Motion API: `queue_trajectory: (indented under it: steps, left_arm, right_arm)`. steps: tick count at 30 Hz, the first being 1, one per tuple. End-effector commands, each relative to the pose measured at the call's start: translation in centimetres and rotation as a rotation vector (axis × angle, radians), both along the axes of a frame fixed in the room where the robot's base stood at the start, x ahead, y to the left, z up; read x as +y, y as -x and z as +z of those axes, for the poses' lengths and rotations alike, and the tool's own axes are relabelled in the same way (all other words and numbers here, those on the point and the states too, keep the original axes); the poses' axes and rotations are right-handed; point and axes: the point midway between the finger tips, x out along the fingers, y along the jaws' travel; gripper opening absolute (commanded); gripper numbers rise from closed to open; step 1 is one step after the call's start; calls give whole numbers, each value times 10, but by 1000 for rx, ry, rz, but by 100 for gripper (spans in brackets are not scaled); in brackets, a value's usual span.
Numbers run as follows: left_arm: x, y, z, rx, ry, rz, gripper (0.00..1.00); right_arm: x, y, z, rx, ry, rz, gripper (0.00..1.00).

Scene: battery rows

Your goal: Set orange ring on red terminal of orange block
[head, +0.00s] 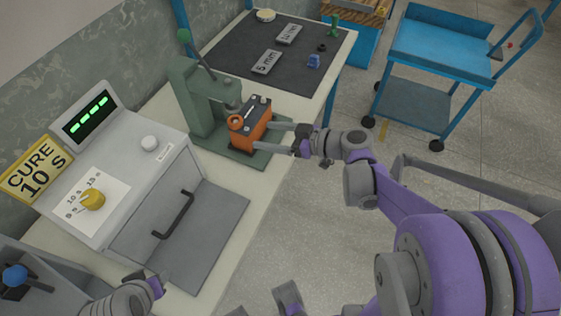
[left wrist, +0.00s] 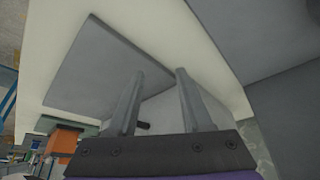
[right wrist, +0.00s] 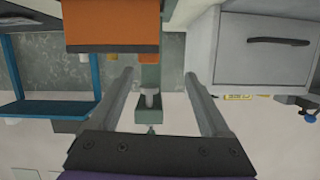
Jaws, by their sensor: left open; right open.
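The orange block (head: 262,130) with a black top stands on the green press base, and also shows in the left wrist view (left wrist: 67,140) and right wrist view (right wrist: 112,22). The orange ring (head: 235,121) is at the left end of the block's top; I cannot tell if it is around a terminal. I cannot make out a red terminal. My right gripper (head: 265,136) is open and empty, its fingers pointing at the block's right side.
The green press (head: 191,95) rises right behind the block. The grey oven (head: 140,150) with a handle and yellow knob stands to the left. A dark mat (head: 240,45) with labelled plates and small parts lies at the back. A blue cart (head: 440,42) stands at right.

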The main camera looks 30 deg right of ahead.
Motion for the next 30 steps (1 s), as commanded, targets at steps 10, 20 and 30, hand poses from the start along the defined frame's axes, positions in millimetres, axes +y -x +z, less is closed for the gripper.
queue_trajectory:
  steps: [10,20,30]
  left_arm:
    - [0,0,0,0,0,0,50]
    - [0,0,0,0,0,0,50]
    - [0,0,0,0,0,0,50]
  right_arm:
    - [63,103,-64,629,143,-150,81]
    - [37,175,-85,798,319,-508,81]
    - [26,184,-84,789,342,-593,81]
